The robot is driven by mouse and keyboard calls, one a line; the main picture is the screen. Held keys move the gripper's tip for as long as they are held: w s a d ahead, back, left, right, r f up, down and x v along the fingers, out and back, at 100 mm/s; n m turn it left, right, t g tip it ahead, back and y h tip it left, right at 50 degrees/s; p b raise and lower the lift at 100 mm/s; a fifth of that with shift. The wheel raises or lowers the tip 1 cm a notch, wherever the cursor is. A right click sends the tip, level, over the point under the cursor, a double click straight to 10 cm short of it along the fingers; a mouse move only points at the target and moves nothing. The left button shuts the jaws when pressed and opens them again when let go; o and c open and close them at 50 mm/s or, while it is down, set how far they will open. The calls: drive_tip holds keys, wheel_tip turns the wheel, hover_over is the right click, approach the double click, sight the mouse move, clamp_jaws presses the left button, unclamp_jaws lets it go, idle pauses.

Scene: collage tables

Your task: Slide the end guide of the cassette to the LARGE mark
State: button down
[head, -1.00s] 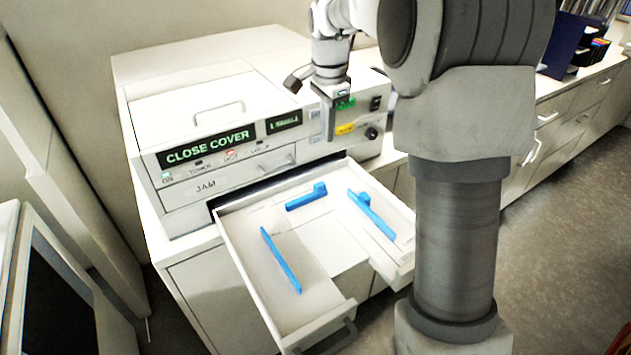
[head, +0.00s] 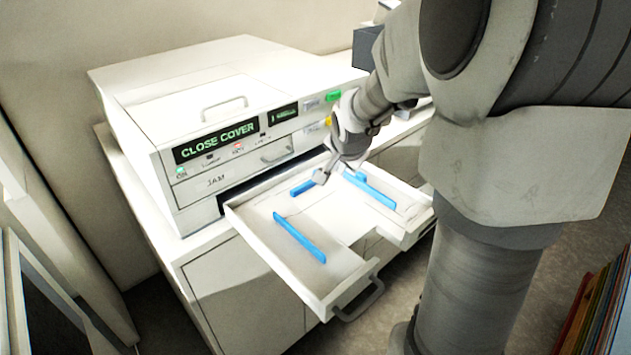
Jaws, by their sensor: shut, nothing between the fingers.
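The cassette (head: 262,225) is a white drawer pulled out of the printer front. Its end guide (head: 301,188) is the short blue piece lying crosswise near the back. Two longer blue guides run lengthwise, one at the left (head: 299,238) and one at the right (head: 372,191). My gripper (head: 320,177) is low over the cassette, at the right end of the end guide, and hides that end. Its fingers are shut with nothing between them. I cannot tell whether it touches the guide. No LARGE mark is readable.
The white printer (head: 215,95) stands behind the cassette, its display reading CLOSE COVER. The cassette's front handle (head: 360,300) juts out over the floor. My arm crosses the right side of the view. The space left of the cassette is clear.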

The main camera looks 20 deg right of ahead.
sight(307, 182)
drive_tip(key=b+x, duration=0.1)
drive_tip(key=x, duration=0.3)
drive_tip(key=b+x, duration=0.1)
drive_tip(key=x, duration=0.4)
drive_tip(key=shift+s+a+f, duration=0.1)
drive_tip(key=shift+f, duration=0.3)
drive_tip(key=w, duration=0.1)
drive_tip(key=w+a, duration=0.1)
drive_tip(key=w, duration=0.1)
drive_tip(key=shift+w, duration=0.1)
drive_tip(key=shift+w+a, duration=0.1)
drive_tip(key=shift+w, duration=0.35)
